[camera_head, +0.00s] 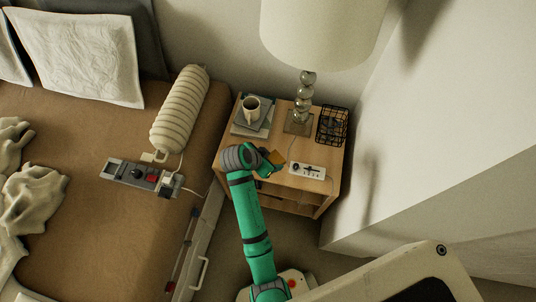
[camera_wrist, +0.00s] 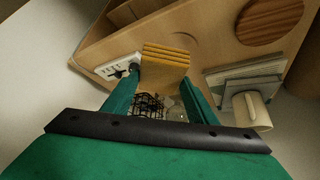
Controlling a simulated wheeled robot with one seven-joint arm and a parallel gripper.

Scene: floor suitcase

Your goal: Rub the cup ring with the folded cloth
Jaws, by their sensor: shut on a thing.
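The folded cloth (camera_wrist: 165,60) is mustard yellow with several stacked layers. My gripper (camera_wrist: 160,88) is shut on it, a finger on each side. In the head view the cloth (camera_head: 275,157) shows at the end of my gripper (camera_head: 268,161), over the front part of the nightstand top (camera_head: 290,153). In the wrist view a faint round mark, which looks like the cup ring (camera_wrist: 186,39), is on the wood just past the cloth's edge. The cloth may cover part of it. I cannot tell whether the cloth touches the wood. The ring is not discernible in the head view.
A mug (camera_head: 252,107) stands on books (camera_head: 243,127) at the back left. A lamp (camera_head: 303,104) and black wire basket (camera_head: 332,125) stand behind. A white socket strip (camera_head: 307,171) lies right of my gripper. A round wooden coaster (camera_wrist: 268,20) lies near the ring.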

